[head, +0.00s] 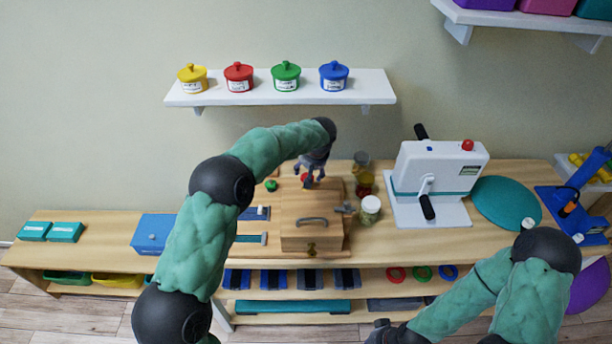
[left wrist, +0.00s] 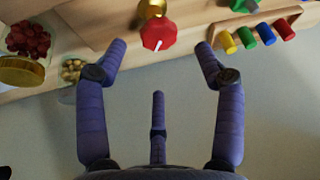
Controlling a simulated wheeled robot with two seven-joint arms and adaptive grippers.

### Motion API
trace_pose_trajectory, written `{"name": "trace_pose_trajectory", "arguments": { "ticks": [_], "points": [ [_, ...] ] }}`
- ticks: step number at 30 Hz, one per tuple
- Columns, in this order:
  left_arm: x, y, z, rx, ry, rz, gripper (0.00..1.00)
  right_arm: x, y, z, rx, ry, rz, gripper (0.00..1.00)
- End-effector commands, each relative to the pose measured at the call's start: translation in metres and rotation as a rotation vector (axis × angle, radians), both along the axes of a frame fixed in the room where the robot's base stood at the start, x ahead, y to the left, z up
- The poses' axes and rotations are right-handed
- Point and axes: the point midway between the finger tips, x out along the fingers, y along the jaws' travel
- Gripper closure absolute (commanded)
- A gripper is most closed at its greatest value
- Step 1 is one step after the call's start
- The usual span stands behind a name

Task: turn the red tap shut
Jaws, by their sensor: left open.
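The red tap (left wrist: 158,34) is a faceted red knob with a white pointer mark on a brass stem. In the left wrist view it sits at the top middle, fixed by the wooden unit. In the head view only a bit of red (head: 305,178) shows under my left gripper (head: 313,174). My left gripper is open and empty, pointing down at the tap. Its fingertips (left wrist: 160,52) lie to either side of the knob in the wrist view, and I see no contact. My right gripper (head: 384,332) is low at the bottom edge, partly cut off.
A wooden box (head: 312,238) with a metal handle stands on the bench. Glass jars (head: 371,209) stand just right of it; a jar of red pieces (left wrist: 28,40) shows in the wrist view. Coloured pegs (left wrist: 247,37) are right of the tap. A white crank machine (head: 432,170) stands further right.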

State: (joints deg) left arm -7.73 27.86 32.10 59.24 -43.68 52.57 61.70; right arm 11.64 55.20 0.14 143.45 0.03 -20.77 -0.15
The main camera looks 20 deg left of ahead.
Motion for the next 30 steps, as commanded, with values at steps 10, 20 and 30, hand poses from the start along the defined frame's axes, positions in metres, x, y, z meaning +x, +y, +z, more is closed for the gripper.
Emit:
{"name": "trace_pose_trajectory", "arguments": {
  "ticks": [10,20,30],
  "points": [
    [0.017,0.011,-0.049,0.001,-0.001,-0.001,0.31,0.0,0.0,-0.012,0.0,0.0,0.001,1.0],
    [0.02,0.013,-0.058,0.0,-0.001,0.0,0.31,0.0,0.0,-0.013,0.0,0.0,0.001,1.0],
    [0.02,0.013,-0.057,0.001,-0.002,0.0,0.85,0.0,0.0,-0.013,0.0,0.0,0.001,1.0]
  ]
}}
